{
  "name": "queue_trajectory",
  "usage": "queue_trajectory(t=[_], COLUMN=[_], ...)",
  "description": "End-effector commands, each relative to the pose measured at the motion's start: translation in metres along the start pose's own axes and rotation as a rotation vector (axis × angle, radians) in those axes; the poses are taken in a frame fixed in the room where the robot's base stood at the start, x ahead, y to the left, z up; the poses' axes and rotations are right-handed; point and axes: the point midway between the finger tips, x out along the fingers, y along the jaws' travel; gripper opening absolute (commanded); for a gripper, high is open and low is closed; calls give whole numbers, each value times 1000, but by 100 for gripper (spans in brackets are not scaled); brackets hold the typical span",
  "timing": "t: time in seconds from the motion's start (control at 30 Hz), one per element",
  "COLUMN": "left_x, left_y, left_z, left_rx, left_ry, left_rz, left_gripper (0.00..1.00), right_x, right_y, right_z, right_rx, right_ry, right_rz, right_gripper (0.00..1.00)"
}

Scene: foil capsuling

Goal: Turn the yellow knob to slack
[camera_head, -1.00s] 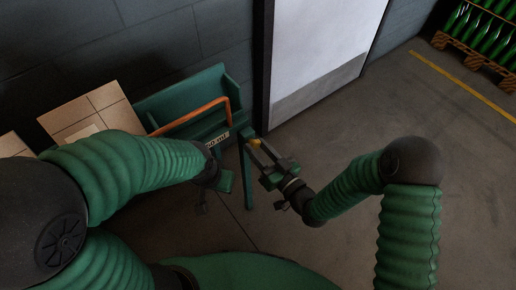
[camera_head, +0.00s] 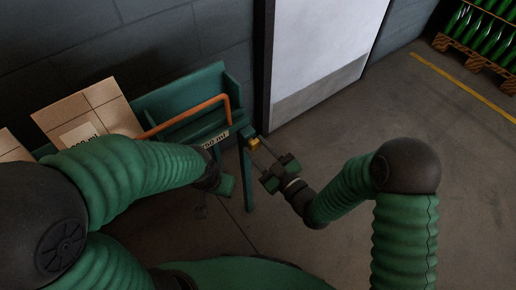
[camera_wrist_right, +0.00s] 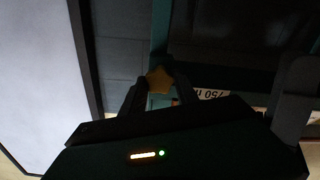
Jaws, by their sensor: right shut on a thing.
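The yellow knob (camera_head: 253,142) is on the front right end of the green bench, at the top of a green leg. In the right wrist view the star-shaped knob (camera_wrist_right: 159,79) shows at the fingertips. My right gripper (camera_head: 257,147) reaches it from the lower right and is shut on it, one finger on each side. The fingers partly cover the knob's edges. My left gripper (camera_head: 225,184) hangs left of the green leg, apart from the knob. Its fingers are too small and dark to read.
Cardboard boxes (camera_head: 88,108) stand at the left. A white door (camera_head: 320,50) is behind.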

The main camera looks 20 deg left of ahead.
Motion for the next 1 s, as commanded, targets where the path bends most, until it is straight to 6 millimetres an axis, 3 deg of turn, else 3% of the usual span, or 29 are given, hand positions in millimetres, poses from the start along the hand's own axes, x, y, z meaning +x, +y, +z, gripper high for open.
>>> queue_trajectory(t=[0.4, 0.43, 0.6, 0.87, 1.0], left_x=[1, 1, 1, 0, -3], left_y=[0, 0, 0, 0, 0], left_z=[0, 0, 0, 0, -1], left_rx=[0, 0, 0, 0, 0], left_ry=[0, 0, 0, 0, 0], left_rz=[0, 0, 0, 0, 0], left_gripper=[36, 36, 36, 36, 36], right_x=[-2, -2, -1, -1, -12], right_y=[-3, -3, -2, -1, 0], right_z=[5, 5, 3, 1, 1], right_rx=[-5, -5, -6, -7, -7], right_ry=[-15, -14, -10, -5, -7], right_rz=[-6, -6, -4, -2, -2], right_gripper=[0, 37, 58, 58, 58])
